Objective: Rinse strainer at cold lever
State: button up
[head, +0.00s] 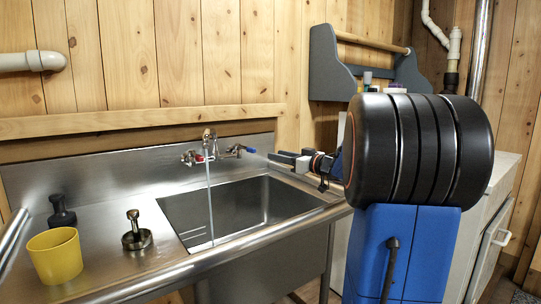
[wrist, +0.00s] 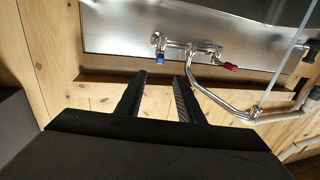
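The strainer (head: 137,238), a metal cup with an upright knobbed post, stands on the steel drainboard left of the basin. The cold lever, blue-tipped (head: 249,149), is at the right end of the wall faucet (head: 208,143); it also shows in the wrist view (wrist: 160,58). The red-tipped lever (head: 199,158) is left of it. A thin water stream (head: 209,200) runs from the spout into the sink basin (head: 250,208). My gripper (head: 274,158) is open and empty at the basin's right back, apart from the blue lever. In the wrist view its fingers (wrist: 160,76) point towards that lever.
A yellow cup (head: 55,258) and a black stopper-like object (head: 62,213) stand on the drainboard left of the strainer. A grey wall shelf (head: 325,65) hangs above my arm. The drainboard between strainer and back wall is clear.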

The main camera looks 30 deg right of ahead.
jog(key=shift+v, duration=1)
